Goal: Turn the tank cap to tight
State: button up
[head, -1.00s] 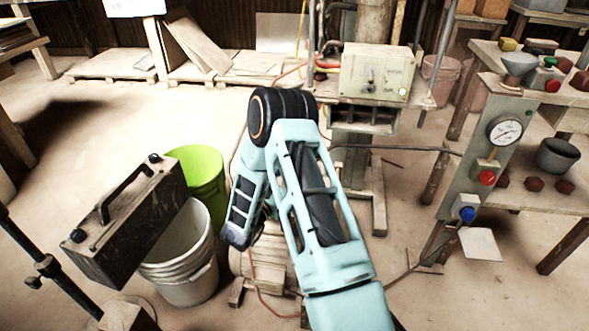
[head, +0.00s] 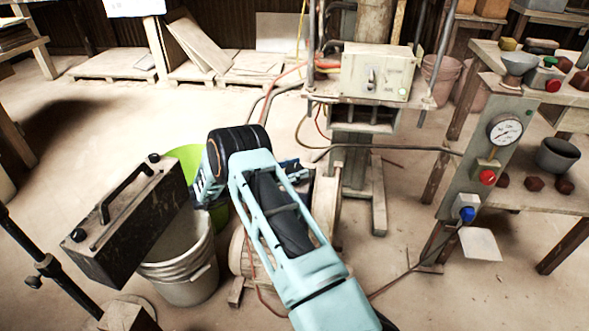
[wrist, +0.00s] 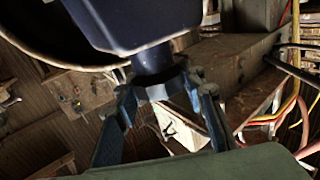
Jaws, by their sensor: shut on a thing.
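In the wrist view, my gripper (wrist: 165,90) has its two blue fingers closed around a dark round cap-like piece (wrist: 158,84). I take this piece to be the tank cap. A short dark neck (wrist: 154,59) joins it to a dark blue body (wrist: 135,22) at the top of the picture. In the head view, my arm hides the cap and the fingertips. A dark blue part (head: 296,170) shows just right of my arm, and I cannot tell what it belongs to. No tightness mark is readable.
A black box with a handle (head: 125,215), a white bucket (head: 180,270) and a green bucket (head: 187,155) stand left of my arm. The press with its control box (head: 377,73) stands behind. A gauge panel (head: 485,150) is at right. Hoses run around the press.

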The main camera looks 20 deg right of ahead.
dwell(0.5)
jog(key=o, duration=1.2)
jog(key=a, duration=1.2)
jog(key=shift+w, duration=0.1)
